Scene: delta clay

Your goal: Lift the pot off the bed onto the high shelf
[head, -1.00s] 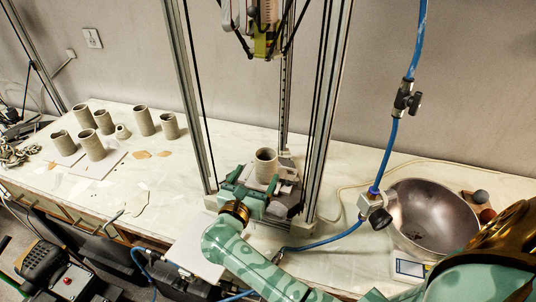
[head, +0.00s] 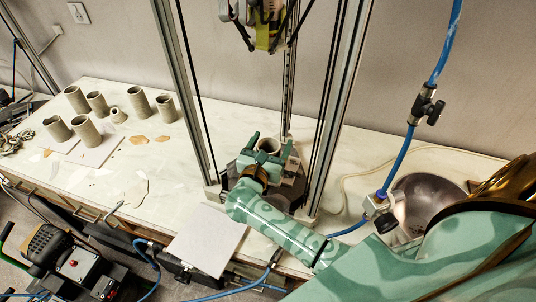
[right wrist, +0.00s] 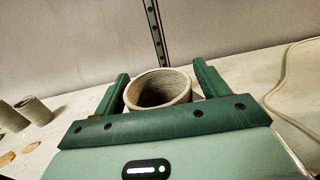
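The pot (head: 268,146) is a grey-beige ribbed clay cylinder with an open top. It stands upright at the bed (head: 285,194) of the tall frame printer, its lower part hidden by my right gripper. My right gripper (head: 269,147) reaches in from the front, its green fingers on either side of the pot. In the right wrist view the pot (right wrist: 158,91) shows between the fingers, with a narrow gap on the right and very little on the left. I see no clear grip on it. My left gripper is not in view. I cannot make out the high shelf.
Printer posts (head: 188,100) rise on both sides of the bed, with a print head (head: 262,22) above. Several clay pots (head: 138,103) stand at the left. A blue hose (head: 408,140) hangs at the right, before a metal bowl (head: 425,200).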

